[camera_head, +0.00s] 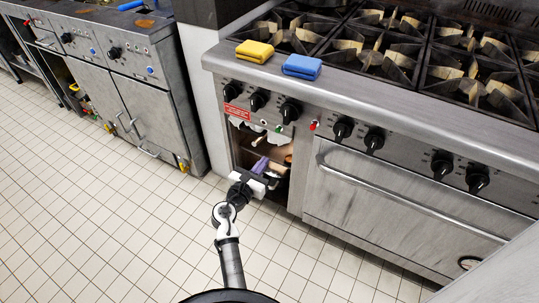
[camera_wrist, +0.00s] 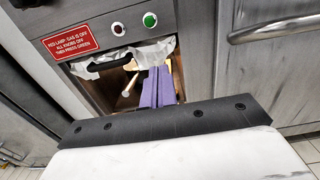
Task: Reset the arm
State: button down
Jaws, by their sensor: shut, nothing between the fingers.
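My arm reaches forward over the tiled floor toward the stove. My gripper (camera_head: 260,164) has purple fingers, side by side and closed together with nothing between them. In the wrist view the fingers (camera_wrist: 157,85) point into an open compartment (camera_wrist: 98,92) below the knobs. The compartment also shows in the head view (camera_head: 240,156), left of the oven door. The fingertips are at or inside its opening; the exact depth is hard to tell.
A yellow sponge (camera_head: 255,51) and a blue sponge (camera_head: 302,66) lie on the stove's front ledge. A red sign (camera_wrist: 72,40), a red lamp (camera_wrist: 118,29) and a green button (camera_wrist: 149,20) sit above the opening. The oven door handle (camera_head: 400,200) juts out at right. Tiled floor (camera_head: 90,210) at left is clear.

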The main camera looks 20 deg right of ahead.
jog(key=shift+s+a, duration=0.3)
jog(key=shift+a, duration=0.05)
